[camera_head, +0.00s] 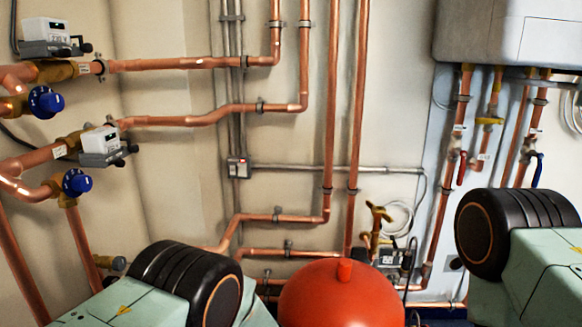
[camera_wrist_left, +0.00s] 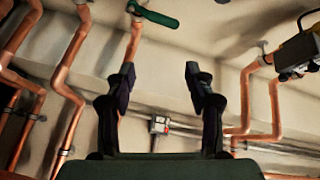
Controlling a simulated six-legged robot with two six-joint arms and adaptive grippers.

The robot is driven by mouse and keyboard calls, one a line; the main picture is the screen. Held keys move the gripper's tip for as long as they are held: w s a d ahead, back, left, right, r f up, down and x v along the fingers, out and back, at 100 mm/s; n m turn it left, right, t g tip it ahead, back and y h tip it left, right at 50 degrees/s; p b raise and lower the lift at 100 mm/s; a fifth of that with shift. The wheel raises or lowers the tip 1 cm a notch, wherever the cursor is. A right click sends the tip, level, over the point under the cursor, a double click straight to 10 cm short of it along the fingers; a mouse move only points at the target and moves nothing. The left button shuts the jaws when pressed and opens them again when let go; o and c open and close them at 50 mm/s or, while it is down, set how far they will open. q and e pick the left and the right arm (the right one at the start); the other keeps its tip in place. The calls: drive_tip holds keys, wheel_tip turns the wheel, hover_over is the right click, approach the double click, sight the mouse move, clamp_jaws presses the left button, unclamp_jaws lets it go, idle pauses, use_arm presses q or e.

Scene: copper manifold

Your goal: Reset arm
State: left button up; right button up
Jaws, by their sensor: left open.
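My left gripper (camera_wrist_left: 159,82) shows in the left wrist view with its two dark fingers apart and nothing between them. Beyond it are a beige wall and copper pipes. In the head view, parts of my two arms show at the bottom left and the right edge, pale green with black ribbed joints. Neither gripper shows in the head view. My right gripper is out of sight.
Copper pipes (camera_head: 332,120) run along the wall, with two blue-knobbed valves (camera_head: 45,102) (camera_head: 76,182) at left. A red tank (camera_head: 340,297) stands at bottom centre. A white boiler (camera_head: 500,32) hangs at upper right. A green-handled valve (camera_wrist_left: 157,17) shows in the wrist view.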

use_arm(q)
drive_tip(key=s+a+f+n+g+h+p, duration=0.25)
drive_tip(key=s+f+h, duration=0.75)
drive_tip(key=s+f, duration=0.6)
drive_tip(key=s+r+g+h+p, duration=0.1)
drive_tip(key=s+r+g, duration=0.1)
drive_tip(key=s, duration=0.7)
drive_tip(key=s+d+r+n+g+h+p, duration=0.1)
drive_tip(key=s+r+g, duration=0.2)
drive_tip(key=s, duration=0.7)
drive_tip(key=s+d+r+g+h+p, duration=0.1)
drive_tip(key=s+r+g+h+p, duration=0.1)
drive_tip(key=s, duration=0.7)
drive_tip(key=shift+s+r+n+g, duration=0.35)
drive_tip(key=shift+r+g, duration=0.2)
drive_tip(key=shift+r, duration=0.4)
drive_tip(key=shift+w, duration=0.1)
